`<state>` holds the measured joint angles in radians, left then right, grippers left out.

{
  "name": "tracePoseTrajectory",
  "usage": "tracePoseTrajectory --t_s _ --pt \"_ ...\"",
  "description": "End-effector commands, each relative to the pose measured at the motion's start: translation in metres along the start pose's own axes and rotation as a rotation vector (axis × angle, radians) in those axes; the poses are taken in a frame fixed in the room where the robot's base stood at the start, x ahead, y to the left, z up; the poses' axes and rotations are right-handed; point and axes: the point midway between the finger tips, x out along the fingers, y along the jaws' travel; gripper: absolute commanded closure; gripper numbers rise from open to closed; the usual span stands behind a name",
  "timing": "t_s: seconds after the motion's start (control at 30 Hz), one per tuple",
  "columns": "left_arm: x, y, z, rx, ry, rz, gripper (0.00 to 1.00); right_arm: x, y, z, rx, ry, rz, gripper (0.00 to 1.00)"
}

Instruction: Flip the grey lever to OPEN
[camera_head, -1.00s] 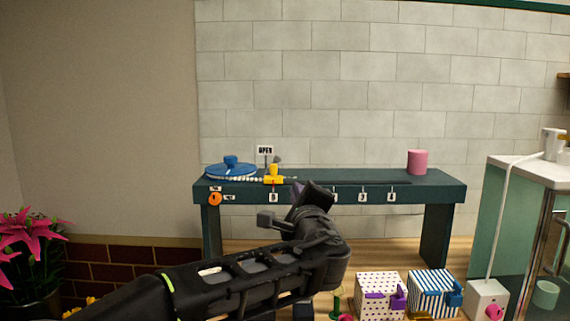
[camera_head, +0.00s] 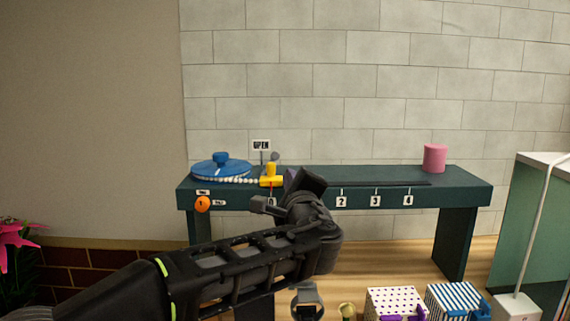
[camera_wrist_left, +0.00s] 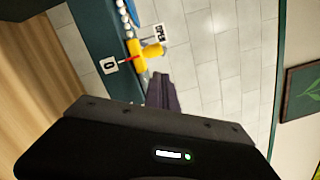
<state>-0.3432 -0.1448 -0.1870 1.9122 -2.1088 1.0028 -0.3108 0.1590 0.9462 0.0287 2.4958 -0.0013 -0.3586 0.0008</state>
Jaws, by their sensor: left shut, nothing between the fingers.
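The grey lever shows as a small grey knob (camera_head: 275,156) behind the yellow slider, just right of the OPEN sign (camera_head: 261,145) on the dark green bench. I cannot make out its angle. My left gripper (camera_head: 290,180) is shut and empty at the bench's front edge, right of the yellow slider (camera_head: 271,175) and apart from the lever knob. In the left wrist view the dark fingers (camera_wrist_left: 161,92) point toward the yellow slider (camera_wrist_left: 138,55) and the OPEN sign (camera_wrist_left: 158,33). I cannot pick out the lever there.
The bench (camera_head: 465,196) carries a blue round lid (camera_head: 222,168), a string of white beads and a pink cylinder (camera_head: 434,158). An orange knob (camera_head: 203,204) is on its front. Patterned boxes (camera_head: 396,303) stand below at the right. The bench top's right part is mostly clear.

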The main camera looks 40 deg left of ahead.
Motion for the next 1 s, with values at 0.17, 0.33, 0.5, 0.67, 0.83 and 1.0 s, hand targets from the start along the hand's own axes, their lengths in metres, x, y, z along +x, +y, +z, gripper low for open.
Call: tracePoseTrajectory --t_s 0.17,0.33,0.5,0.67,0.83,1.0 --pt "0.008 0.000 0.001 0.000 -0.002 0.002 1.00 -0.003 -0.001 0.000 0.000 0.000 0.000 0.64" --pt "0.029 -0.001 0.001 0.003 -0.002 0.002 1.00 -0.009 -0.004 0.000 0.000 0.000 0.000 0.64" --pt "0.058 -0.002 0.001 0.004 -0.002 0.002 1.00 -0.018 -0.007 0.000 0.000 0.000 0.000 0.64" --pt "0.083 -0.001 0.001 0.003 -0.001 0.002 1.00 -0.025 -0.010 0.000 0.000 -0.001 0.000 0.64" --pt "0.098 0.000 0.001 0.002 -0.001 0.001 1.00 -0.028 -0.011 0.000 -0.001 -0.001 0.000 0.64" --pt "0.101 0.001 0.000 0.000 0.000 0.001 1.00 -0.028 -0.011 0.000 0.000 -0.001 0.000 0.64"
